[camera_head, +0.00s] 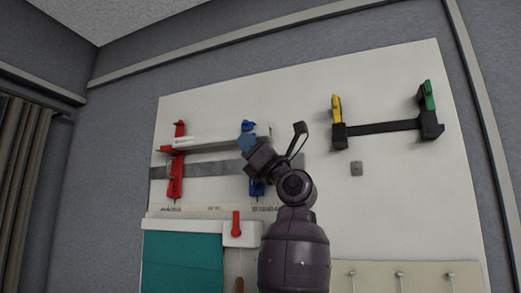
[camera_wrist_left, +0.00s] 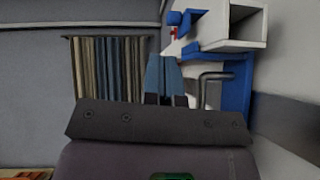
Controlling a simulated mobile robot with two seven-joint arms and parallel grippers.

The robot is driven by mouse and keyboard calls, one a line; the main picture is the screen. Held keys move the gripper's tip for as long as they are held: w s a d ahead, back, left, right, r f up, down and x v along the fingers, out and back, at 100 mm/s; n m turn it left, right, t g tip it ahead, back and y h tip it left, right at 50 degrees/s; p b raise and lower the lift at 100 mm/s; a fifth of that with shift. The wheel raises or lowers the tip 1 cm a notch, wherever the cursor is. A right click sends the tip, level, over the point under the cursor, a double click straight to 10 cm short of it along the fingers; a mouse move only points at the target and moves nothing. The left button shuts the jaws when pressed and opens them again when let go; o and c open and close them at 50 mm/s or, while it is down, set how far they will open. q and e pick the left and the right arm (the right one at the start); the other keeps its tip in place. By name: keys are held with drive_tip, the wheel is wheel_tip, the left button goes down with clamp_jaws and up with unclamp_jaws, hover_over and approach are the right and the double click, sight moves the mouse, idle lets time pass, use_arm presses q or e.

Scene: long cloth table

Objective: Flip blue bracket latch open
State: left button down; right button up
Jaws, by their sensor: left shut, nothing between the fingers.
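The blue bracket (camera_head: 257,189) is on the white wall board, partly hidden behind my left gripper. Its blue latch (camera_head: 248,126) shows at the top, by the end of a white bar. In the left wrist view the blue bracket (camera_wrist_left: 237,82) stands to the right of the fingers, with the blue latch (camera_wrist_left: 184,18) above them. My left gripper (camera_head: 246,143) is just below the latch in the head view. Its blue-grey fingers (camera_wrist_left: 165,76) are shut and empty. I cannot tell whether they touch the bracket. My right gripper is not in view.
A red bracket (camera_head: 176,180) holds the other end of the white bar (camera_head: 210,142). A grey metal strip (camera_head: 215,169) runs below. A black holder with yellow and green latches (camera_head: 382,127) is at right. A teal panel (camera_head: 182,262) and red lever (camera_head: 236,223) are lower left.

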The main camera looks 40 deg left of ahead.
sight(243, 123)
use_arm(q)
drive_tip(key=r, duration=0.1)
drive_tip(key=r+p, duration=0.1)
drive_tip(key=r, duration=0.1)
drive_tip(key=shift+w+r, duration=0.3)
drive_tip(key=shift+r, duration=0.05)
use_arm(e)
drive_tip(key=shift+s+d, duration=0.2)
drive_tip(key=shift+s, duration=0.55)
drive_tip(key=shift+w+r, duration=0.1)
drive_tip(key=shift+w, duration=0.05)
